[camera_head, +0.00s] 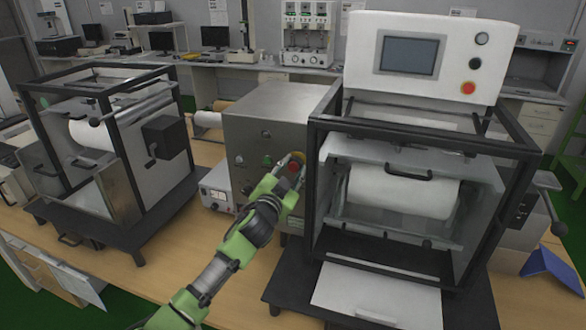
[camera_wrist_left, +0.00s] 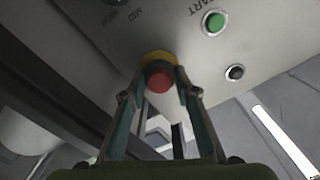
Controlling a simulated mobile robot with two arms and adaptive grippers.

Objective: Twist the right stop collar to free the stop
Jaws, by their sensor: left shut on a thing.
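A red stop button with a yellow collar is on the front of a grey metal control box (camera_head: 262,120). In the left wrist view, the red stop button (camera_wrist_left: 159,79) sits between my left fingertips, with the yellow collar (camera_wrist_left: 158,57) behind it against the panel. My left gripper (camera_head: 290,168) reaches up to this button from below and is shut on it, one finger on each side. In the head view the gripper partly covers the button. My right gripper is in neither view.
A green START button (camera_wrist_left: 214,22) and a black knob (camera_wrist_left: 236,72) are on the same panel. A black-framed machine (camera_head: 420,150) stands close on the right, with a red button (camera_head: 468,88) on its upper console. Another framed machine (camera_head: 110,150) stands on the left.

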